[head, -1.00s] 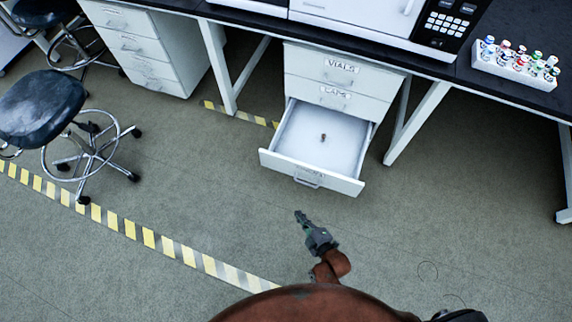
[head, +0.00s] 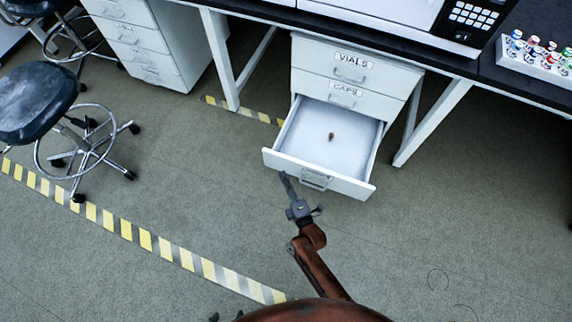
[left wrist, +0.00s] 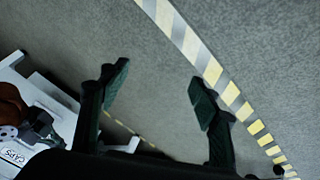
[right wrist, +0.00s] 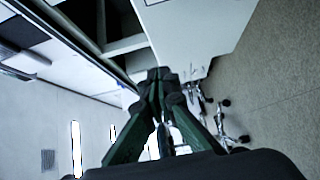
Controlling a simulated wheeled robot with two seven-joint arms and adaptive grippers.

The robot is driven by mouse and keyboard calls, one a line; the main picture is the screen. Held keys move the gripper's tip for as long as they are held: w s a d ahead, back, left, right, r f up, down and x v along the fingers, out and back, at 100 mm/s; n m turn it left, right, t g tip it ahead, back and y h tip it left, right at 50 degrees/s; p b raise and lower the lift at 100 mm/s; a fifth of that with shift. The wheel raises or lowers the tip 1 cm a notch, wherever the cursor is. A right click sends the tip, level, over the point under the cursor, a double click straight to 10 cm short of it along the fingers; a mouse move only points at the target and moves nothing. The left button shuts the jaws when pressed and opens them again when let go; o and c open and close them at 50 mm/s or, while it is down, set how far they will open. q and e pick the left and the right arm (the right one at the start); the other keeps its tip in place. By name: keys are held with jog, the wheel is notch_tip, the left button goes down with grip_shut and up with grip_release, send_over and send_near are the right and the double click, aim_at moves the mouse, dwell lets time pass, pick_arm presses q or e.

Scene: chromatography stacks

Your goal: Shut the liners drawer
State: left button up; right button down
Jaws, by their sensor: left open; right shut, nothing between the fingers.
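The liners drawer (head: 352,185) is the open lowest drawer of the white cabinet, below those labelled VIALS and CAPS. It is pulled well out; its own label is not readable. A small brown object (head: 331,136) lies inside it. My right gripper (head: 284,177) is shut and empty, its tips at the lower edge of the drawer front, left of the handle; I cannot tell if they touch. The right wrist view shows its closed fingers (right wrist: 160,76). My left gripper (left wrist: 158,88) is open and empty above the floor; in the head view only its fingertips (head: 226,315) show.
A black-topped bench (head: 430,58) with a vial rack (head: 538,62) runs above the cabinet. A bench leg (head: 432,122) stands right of the drawer. Stools (head: 35,100) and another drawer cabinet (head: 150,50) are at the left. The floor before the drawer is clear.

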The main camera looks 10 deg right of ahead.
aim_at(284, 159)
jog(key=w, duration=0.1)
jog(key=w+d+b, duration=0.1)
jog(key=w, duration=0.1)
jog(key=shift+d+f, duration=0.15)
jog(key=shift+d, duration=0.1)
pick_arm(q)
jog(key=shift+w+a+f+t+b, duration=0.15)
jog(key=shift+w+f+t, duration=0.1)
jog(key=shift+f, duration=0.4)
jog(key=shift+w+f+t+b, duration=0.1)
jog(key=shift+f+t, duration=0.2)
jog(key=shift+f, duration=0.3)
jog(key=shift+w+a+f+t+b, duration=0.15)
jog(key=shift+w+f+t, duration=0.1)
jog(key=shift+f, duration=0.4)
pick_arm(e)
jog(key=shift+w+d+r, duration=0.2)
jog(key=shift+w+d, duration=0.15)
jog(key=shift+w, duration=0.15)
pick_arm(q)
jog(key=shift+d, duration=0.15)
pick_arm(e)
jog(key=shift+d, duration=0.1)
